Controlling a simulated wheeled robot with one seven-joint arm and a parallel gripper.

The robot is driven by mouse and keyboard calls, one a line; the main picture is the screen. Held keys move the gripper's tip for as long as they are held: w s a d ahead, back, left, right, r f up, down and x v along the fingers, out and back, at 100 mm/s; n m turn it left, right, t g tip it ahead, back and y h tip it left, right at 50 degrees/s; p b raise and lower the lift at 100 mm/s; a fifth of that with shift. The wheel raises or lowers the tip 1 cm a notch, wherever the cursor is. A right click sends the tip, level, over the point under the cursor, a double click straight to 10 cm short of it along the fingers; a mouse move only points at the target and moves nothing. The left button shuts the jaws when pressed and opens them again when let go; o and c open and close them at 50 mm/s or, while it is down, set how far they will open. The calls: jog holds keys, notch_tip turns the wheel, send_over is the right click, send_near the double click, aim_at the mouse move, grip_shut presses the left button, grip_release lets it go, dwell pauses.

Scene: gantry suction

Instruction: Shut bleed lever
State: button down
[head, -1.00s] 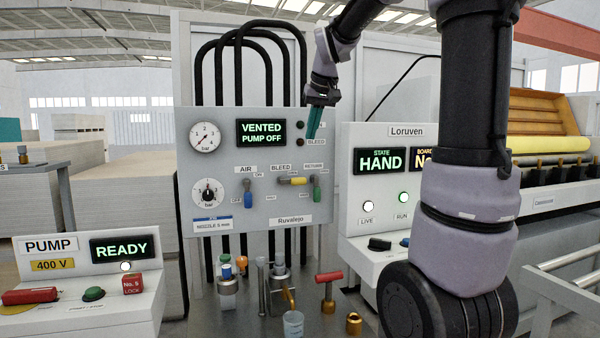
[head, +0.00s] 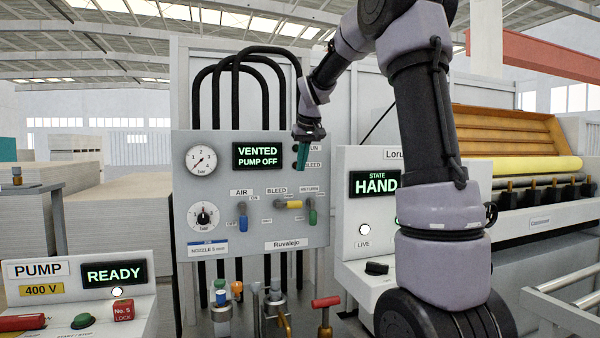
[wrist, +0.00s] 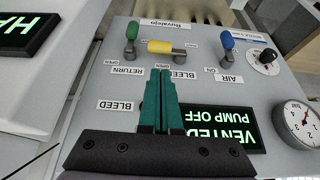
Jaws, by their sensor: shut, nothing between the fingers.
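The bleed lever (head: 292,204) has a yellow handle on the grey control panel, under the BLEED label. Its handle lies horizontal, pointing right from its pivot in the head view. In the wrist view the same yellow lever (wrist: 160,47) shows upside down, just beyond my fingertips. My gripper (head: 303,166) has teal fingers, pressed together and empty. It hangs in front of the panel's upper right, above the lever and apart from it. The wrist view shows the closed fingertips (wrist: 160,72) pointing toward the lever. The gap to the panel is hard to judge.
A green return lever (head: 312,217) hangs close to the right of the yellow handle. A blue air lever (head: 243,223) hangs to the left. The display (head: 258,156) reads VENTED, PUMP OFF. A red-handled valve (head: 325,303) stands below. The HAND console (head: 372,184) is to the right.

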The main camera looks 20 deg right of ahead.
aim_at(288, 204)
jog(key=x, duration=1.2)
jog(key=shift+d, duration=0.1)
